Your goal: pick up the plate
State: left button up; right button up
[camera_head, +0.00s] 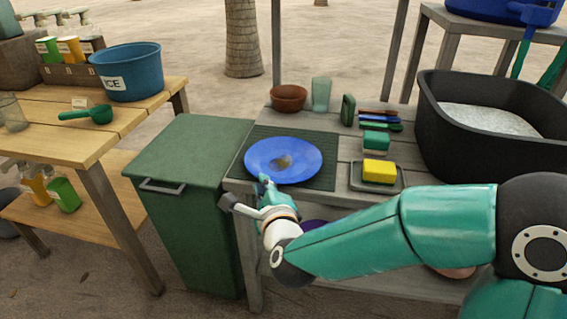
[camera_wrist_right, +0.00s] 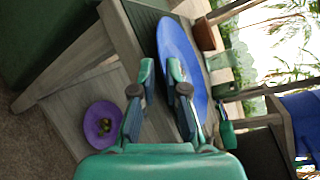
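The blue plate (camera_head: 307,158) lies flat on a dark green ribbed mat (camera_head: 262,137) on the grey wooden counter, with a brown smear near its middle. My right gripper (camera_head: 262,186) is at the plate's front rim. In the right wrist view, the two fingers (camera_wrist_right: 162,72) stand apart, with the plate (camera_wrist_right: 178,42) just beyond them and partly behind one finger. I cannot tell whether the rim is between the fingertips. My left gripper is not in view.
A yellow sponge (camera_head: 379,171) on a tray and a black basin (camera_head: 489,150) stand to the right. A brown bowl (camera_head: 289,97) and a glass (camera_head: 321,94) are behind the plate. A green bin (camera_head: 190,200) adjoins the counter's left. A purple plate (camera_wrist_right: 103,124) lies on the lower shelf.

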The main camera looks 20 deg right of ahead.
jog(key=shift+x, duration=1.05)
grip_shut()
